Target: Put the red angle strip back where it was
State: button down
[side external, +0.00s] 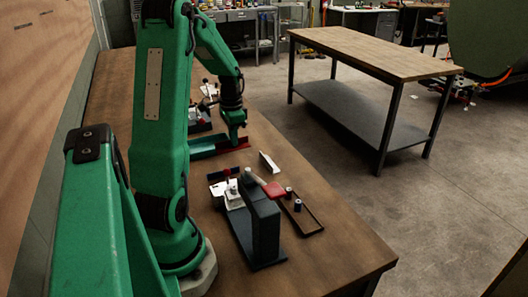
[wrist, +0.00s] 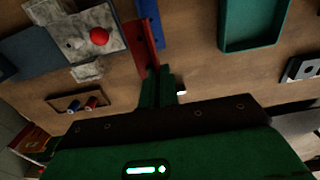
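The red angle strip (side external: 216,147) is low over the far part of the brown bench in the side view. In the wrist view the red angle strip (wrist: 142,46) runs up and away from the fingertips. My gripper (side external: 236,137) points down at the strip. In the wrist view my gripper (wrist: 157,80) has its two green fingers close together, with the near end of the strip between them. The fingers hide that end. I cannot tell whether the strip touches the bench.
A blue strip (wrist: 150,22) lies close beside the red strip. A teal tray (wrist: 252,20) is to the right. A grey block with a red knob (wrist: 98,36) is to the left. A small tray with cylinders (side external: 312,222) and a pale angle piece (side external: 269,162) are on the bench.

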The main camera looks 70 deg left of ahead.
send_over(216, 161)
notch_tip(216, 161, down, 5)
jog(key=shift+f, duration=2.2)
jog(key=shift+f, duration=0.15)
jog(key=c, duration=1.7)
grip_release()
notch_tip(216, 161, up, 12)
jog(key=shift+r, duration=0.2)
